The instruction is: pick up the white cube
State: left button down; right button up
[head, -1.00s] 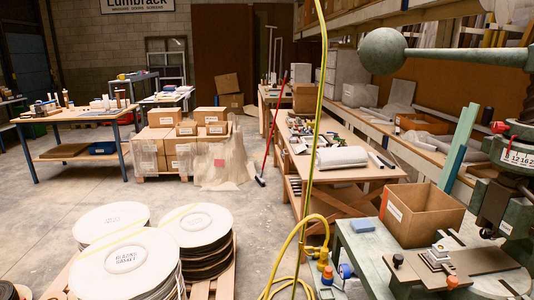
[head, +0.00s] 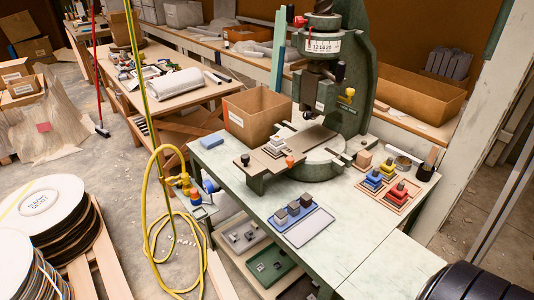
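Several small grey cubes (head: 294,208) stand in a row on a blue tray (head: 318,219) on the green press table. A pale tan block (head: 363,160) stands right of the press base. A small light-grey stacked piece (head: 275,147) sits on the press's flat bar. Neither of my grippers is in view.
The green fly press (head: 345,80) stands at the table's back. An open cardboard box (head: 258,115) is left of it. A yellow hose (head: 150,230) hangs left. The table's front right is bare.

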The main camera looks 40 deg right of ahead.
aim_at(276, 140)
jog(key=z, duration=0.6)
jog(key=i+j+z, duration=0.15)
jog(key=z, duration=0.3)
jog(key=i+j+z, duration=0.2)
jog(key=z, duration=0.3)
jog(key=i+j+z, duration=0.1)
jog(key=j+z, duration=0.35)
jog(key=i+l, duration=0.05)
jog(key=l, duration=0.05)
